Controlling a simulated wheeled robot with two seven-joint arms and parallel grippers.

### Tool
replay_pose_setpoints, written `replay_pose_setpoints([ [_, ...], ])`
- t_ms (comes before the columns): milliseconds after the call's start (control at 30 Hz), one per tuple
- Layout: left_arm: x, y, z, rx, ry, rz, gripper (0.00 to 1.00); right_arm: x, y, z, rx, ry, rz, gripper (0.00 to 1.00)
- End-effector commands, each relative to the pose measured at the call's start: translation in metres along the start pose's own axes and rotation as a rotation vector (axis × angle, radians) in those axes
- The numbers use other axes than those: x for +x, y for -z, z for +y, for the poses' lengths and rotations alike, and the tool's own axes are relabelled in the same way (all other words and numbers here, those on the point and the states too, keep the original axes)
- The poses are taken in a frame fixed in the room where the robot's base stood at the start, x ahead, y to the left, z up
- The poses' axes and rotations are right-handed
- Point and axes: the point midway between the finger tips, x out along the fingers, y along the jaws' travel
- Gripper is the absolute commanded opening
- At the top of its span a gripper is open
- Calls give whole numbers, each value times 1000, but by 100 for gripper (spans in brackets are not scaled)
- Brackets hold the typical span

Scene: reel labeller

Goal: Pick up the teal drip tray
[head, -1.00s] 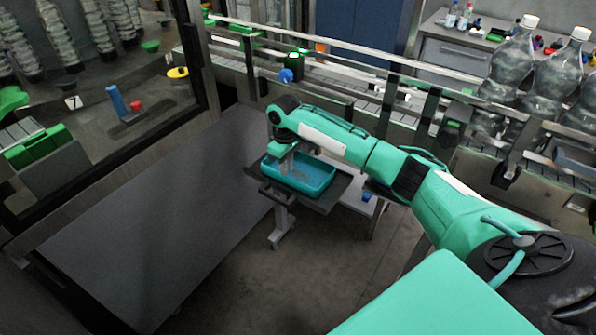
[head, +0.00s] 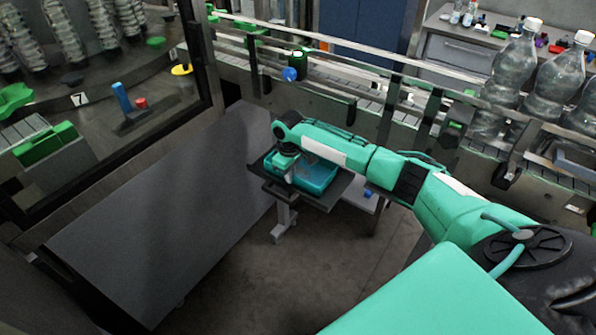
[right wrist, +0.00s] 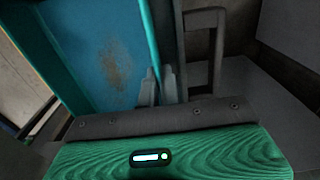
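The teal drip tray (head: 318,178) sits on a small dark-topped stand (head: 338,192) in the middle of the head view. My right gripper (head: 287,172) reaches down at the tray's left end. In the right wrist view the tray (right wrist: 95,45) fills the upper left, with a brownish stain on its blue floor. The two fingers of my right gripper (right wrist: 159,82) are close together, one on each side of the tray's thin teal wall, and look shut on it. The fingertips partly hide the wall. My left gripper is not in view.
A long grey table (head: 165,215) lies to the left of the stand. A conveyor with rails (head: 345,85) runs behind it. Large clear bottles (head: 513,70) stand at the right. A glazed machine frame (head: 205,70) rises at the left. Open floor (head: 290,270) lies in front.

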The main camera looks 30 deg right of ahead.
Motion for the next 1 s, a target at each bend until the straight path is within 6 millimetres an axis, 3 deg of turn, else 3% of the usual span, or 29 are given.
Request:
replay_pose_setpoints([
  [167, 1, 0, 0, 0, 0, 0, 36, -4, 1, 0, 0, -1, 2, 0],
  [367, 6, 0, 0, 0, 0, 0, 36, -26, 1, 1, 0, -2, 5, 0],
  [467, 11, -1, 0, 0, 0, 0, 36, -45, 2, 1, 0, -2, 6, 0],
  [800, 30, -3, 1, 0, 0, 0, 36, -142, 1, 0, -1, -2, 6, 0],
  [1000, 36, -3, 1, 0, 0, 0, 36, -182, 1, 0, 0, -1, 4, 0],
])
